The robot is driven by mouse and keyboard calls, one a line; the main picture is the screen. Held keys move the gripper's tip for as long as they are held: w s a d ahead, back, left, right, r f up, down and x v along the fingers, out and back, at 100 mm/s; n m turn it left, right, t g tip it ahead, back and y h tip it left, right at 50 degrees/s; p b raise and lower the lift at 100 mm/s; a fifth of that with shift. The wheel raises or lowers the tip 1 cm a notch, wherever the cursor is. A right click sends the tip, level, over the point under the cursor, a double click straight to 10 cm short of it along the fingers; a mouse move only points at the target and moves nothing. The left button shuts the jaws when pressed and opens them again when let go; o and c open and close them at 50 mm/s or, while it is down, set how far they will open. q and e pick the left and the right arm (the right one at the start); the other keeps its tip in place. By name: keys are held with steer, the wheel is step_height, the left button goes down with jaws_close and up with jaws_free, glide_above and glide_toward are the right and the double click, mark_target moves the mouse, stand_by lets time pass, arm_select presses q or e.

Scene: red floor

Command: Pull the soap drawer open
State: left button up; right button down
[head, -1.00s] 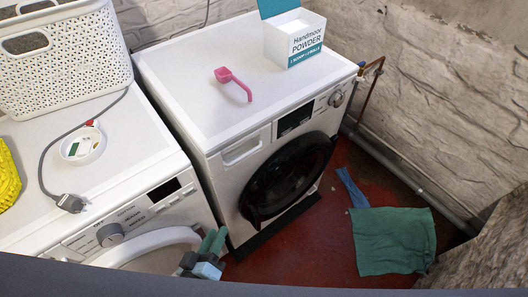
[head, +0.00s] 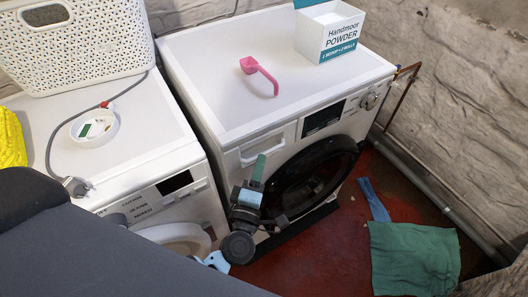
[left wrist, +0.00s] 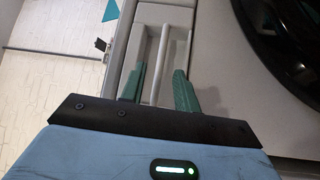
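The soap drawer (head: 262,148) is the white panel with a recessed handle at the upper left of the right-hand washing machine's front (head: 225,140). It looks flush with the front. My left gripper (head: 257,168) is in front of the drawer, its green fingers pointing at it and covering part of its lower edge. In the left wrist view the drawer's pale handle bar (left wrist: 162,55) runs between the two green fingers of my left gripper (left wrist: 160,70), which are apart. I cannot tell whether the fingers touch the bar.
The black round door (head: 312,178) is right of my gripper. On top are a pink scoop (head: 259,73) and a powder box (head: 330,38). A second machine (head: 140,150) stands left, carrying a basket (head: 85,45) and dish (head: 95,128). A green cloth (head: 413,258) lies on the floor.

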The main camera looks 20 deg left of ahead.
arm_select(q)
steer(key=shift+w+a+r, duration=0.15)
steer(key=shift+w, duration=0.95)
steer(key=shift+w+a+r, duration=0.1)
steer(key=shift+w+r, duration=0.05)
steer(key=shift+w, duration=0.95)
jaws_close()
